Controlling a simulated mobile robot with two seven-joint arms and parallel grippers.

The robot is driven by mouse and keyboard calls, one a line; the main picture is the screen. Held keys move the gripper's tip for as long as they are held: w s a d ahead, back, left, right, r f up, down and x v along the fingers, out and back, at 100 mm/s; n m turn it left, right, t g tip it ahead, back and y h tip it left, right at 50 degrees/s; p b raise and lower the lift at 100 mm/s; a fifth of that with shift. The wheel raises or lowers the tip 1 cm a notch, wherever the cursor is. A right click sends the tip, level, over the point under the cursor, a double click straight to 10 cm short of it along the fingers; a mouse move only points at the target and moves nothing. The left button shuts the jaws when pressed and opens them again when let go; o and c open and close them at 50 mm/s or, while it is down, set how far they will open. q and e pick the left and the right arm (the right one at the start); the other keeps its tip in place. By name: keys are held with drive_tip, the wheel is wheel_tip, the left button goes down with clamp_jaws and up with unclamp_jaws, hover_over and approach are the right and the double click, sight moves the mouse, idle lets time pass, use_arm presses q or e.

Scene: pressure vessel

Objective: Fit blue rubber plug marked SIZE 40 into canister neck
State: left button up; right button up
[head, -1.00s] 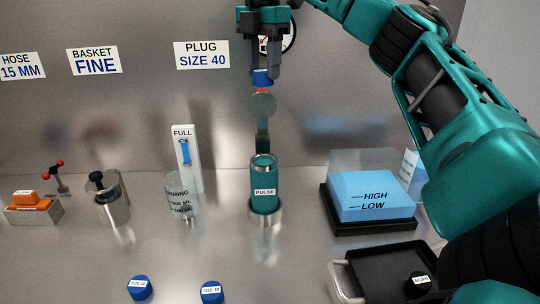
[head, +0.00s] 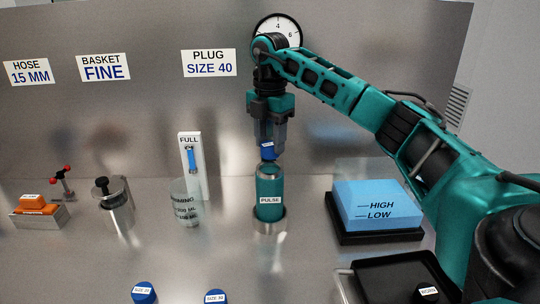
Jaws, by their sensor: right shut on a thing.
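My right gripper (head: 267,144) is shut on a blue plug (head: 268,151) and points straight down. A small white label shows on the plug, too small to read. The plug is directly above the neck of the teal canister (head: 270,188), which carries a PULSE label and stands upright in a metal ring base (head: 269,225). The plug's lower end is very close to the neck; I cannot tell whether they touch. The canister's grey flap is mostly hidden behind the plug and gripper. My left gripper is not in view.
Two other blue plugs (head: 144,292) (head: 215,298) lie at the front edge. A glass beaker (head: 186,205) and a FULL gauge (head: 190,165) stand left of the canister. A blue water tank (head: 376,204) and a black tray (head: 385,277) are to the right. A wall sign (head: 209,63) reads PLUG SIZE 40.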

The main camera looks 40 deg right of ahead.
sight(270, 156)
drive_tip(key=shift+f, duration=2.15)
drive_tip(key=shift+f, duration=0.1)
drive_tip(key=o, duration=1)
wheel_tip(270, 156, up, 12)
drive_tip(key=shift+r, duration=0.1)
drive_tip(key=shift+a, duration=0.1)
